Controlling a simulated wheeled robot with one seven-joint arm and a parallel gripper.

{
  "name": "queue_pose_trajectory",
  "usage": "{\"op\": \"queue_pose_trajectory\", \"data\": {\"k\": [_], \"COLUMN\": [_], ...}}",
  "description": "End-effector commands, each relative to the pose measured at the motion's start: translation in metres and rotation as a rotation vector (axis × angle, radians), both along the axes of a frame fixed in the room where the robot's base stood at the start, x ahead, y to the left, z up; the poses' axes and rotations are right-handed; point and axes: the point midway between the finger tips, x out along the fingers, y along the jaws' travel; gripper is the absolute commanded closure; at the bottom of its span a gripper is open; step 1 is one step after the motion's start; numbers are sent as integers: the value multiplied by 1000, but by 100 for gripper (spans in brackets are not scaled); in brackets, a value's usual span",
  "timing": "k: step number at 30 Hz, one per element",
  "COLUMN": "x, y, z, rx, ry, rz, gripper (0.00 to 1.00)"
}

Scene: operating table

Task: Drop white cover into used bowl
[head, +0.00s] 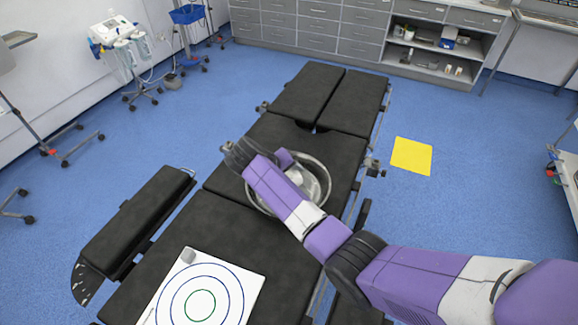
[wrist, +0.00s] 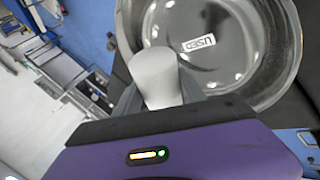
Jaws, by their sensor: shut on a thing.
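My gripper (wrist: 156,90) is shut on the white cover (wrist: 155,68), a pale, rounded, cup-like piece between the fingers in the wrist view. In the head view the bowl (head: 326,190) sits on the black operating table, partly hidden by my arm. My gripper (head: 228,148) shows at the bowl's upper left there, and the cover is not clearly seen.
A black side pad (head: 135,222) is at left. The far table sections (head: 308,92) are clear.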

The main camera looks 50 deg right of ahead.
Motion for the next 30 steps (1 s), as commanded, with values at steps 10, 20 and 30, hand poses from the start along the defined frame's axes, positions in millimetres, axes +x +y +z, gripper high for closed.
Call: {"op": "queue_pose_trajectory", "data": {"k": [10, 20, 30], "x": [0, 0, 0], "y": [0, 0, 0], "z": [-41, -53, -53], "rx": [0, 1, 0], "ry": [-1, -2, -1], "rz": [0, -1, 0], "gripper": [82, 82, 41]}}
